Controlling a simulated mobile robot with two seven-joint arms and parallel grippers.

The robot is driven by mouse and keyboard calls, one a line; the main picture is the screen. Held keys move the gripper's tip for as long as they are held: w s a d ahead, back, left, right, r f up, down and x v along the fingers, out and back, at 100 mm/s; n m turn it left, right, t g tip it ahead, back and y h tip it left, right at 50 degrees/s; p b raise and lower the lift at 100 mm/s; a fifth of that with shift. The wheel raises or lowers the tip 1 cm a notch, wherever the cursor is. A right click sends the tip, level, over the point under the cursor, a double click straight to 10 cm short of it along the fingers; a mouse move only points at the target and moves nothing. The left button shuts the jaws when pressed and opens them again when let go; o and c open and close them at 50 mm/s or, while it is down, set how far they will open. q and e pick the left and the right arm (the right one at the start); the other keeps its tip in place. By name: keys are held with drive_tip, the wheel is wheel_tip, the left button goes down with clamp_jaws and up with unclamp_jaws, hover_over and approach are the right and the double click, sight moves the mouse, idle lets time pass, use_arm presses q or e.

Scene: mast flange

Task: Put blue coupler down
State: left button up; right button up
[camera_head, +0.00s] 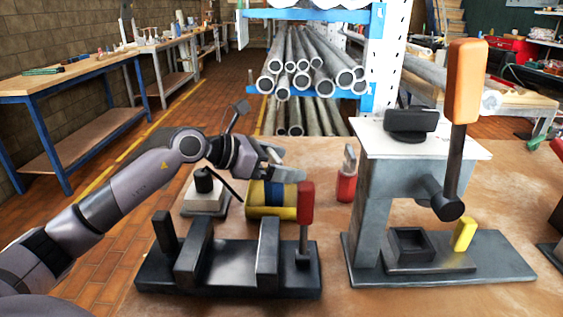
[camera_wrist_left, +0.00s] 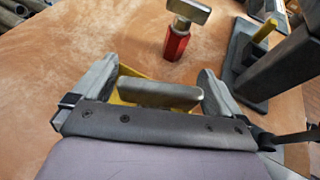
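In the left wrist view the fingers (camera_wrist_left: 155,88) stand wide apart. A grey bar (camera_wrist_left: 158,96) shows between them, with yellow surface (camera_wrist_left: 130,76) behind it. No blue shows there; the bar and the gripper hide what is below. My right gripper is in neither view.
A black fixture (camera_head: 228,268) with uprights and a red-handled lever stands in front. A grey press (camera_head: 372,215) with an orange handle stands right. A red-based tool (camera_head: 346,186) and a pale block (camera_head: 204,200) with a black knob are nearby. Some table between coupler and press is bare.

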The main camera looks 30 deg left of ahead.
use_arm(q)
drive_tip(key=shift+r, duration=0.1)
drive_tip(key=shift+r, duration=0.15)
drive_tip(key=b+v, duration=0.1)
drive_tip(key=v, duration=0.6)
drive_tip(key=shift+s+f+b, duration=0.15)
drive_tip(key=shift+f+b, duration=0.05)
drive_tip(key=shift+b, duration=0.2)
drive_tip(key=shift+b+v, duration=0.85)
drive_tip(key=shift+v, duration=1.6)
drive_tip(key=shift+r, duration=0.15)
